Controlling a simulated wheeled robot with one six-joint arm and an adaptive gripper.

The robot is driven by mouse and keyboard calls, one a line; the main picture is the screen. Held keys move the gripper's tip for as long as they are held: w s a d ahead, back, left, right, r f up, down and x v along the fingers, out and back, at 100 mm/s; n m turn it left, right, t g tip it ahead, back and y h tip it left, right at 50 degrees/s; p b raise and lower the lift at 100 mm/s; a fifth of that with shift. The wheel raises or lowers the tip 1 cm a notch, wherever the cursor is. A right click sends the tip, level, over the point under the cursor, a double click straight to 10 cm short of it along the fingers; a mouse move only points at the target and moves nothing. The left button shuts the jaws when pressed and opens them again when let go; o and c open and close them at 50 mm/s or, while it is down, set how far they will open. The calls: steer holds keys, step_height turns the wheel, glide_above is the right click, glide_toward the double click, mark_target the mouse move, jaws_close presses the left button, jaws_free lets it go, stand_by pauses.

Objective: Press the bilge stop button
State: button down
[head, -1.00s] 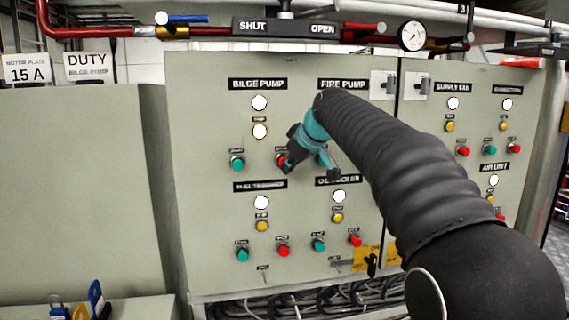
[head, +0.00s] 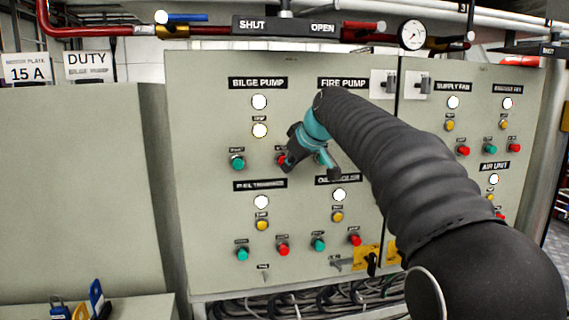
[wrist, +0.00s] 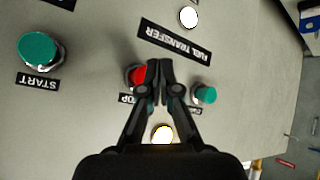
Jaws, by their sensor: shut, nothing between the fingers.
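The bilge stop button is a red round button (head: 280,160) under the BILGE PUMP label (head: 258,83), right of the green bilge start button (head: 237,163). My gripper partly covers it in the head view. In the wrist view, which is turned upside down, the red button (wrist: 137,75) sits just left of my shut fingertips (wrist: 160,68), with its STOP label partly hidden. My gripper (head: 288,164) is shut and empty, close to the panel. Its fingertips overlap the red button's edge; I cannot tell whether they touch it.
Another green start button (wrist: 38,50) stands left in the wrist view; the bilge start button (wrist: 205,95) is at right. A lit lamp (wrist: 162,133) shows between my fingers. The FUEL TRANSFER label (wrist: 173,40) lies beyond the fingertips. More buttons (head: 284,250) sit lower on the panel.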

steer(key=shift+w, duration=0.1)
steer(key=shift+w+a+p, duration=0.15)
steer(key=shift+w+p, duration=0.15)
steer(key=shift+p, duration=0.1)
steer(key=shift+w+a+p, duration=0.1)
steer(key=shift+w+p, duration=0.35)
steer(key=shift+w, duration=0.05)
stand_by(0.8)
steer(key=shift+s, duration=0.1)
steer(key=shift+s+d+b, duration=0.25)
steer(key=shift+s+b, duration=0.4)
steer(key=shift+s, duration=0.15)
steer(key=shift+s, duration=0.1)
steer(key=shift+s+d+b, duration=0.25)
steer(key=shift+s+b, duration=0.25)
steer(key=shift+s, duration=0.3)
steer(key=shift+s+d+b, duration=0.2)
steer(key=shift+s+b, duration=0.35)
steer(key=shift+s, duration=0.2)
steer(key=shift+s+d+b, duration=0.25)
steer(key=shift+s+b, duration=0.25)
steer(key=shift+s, duration=0.3)
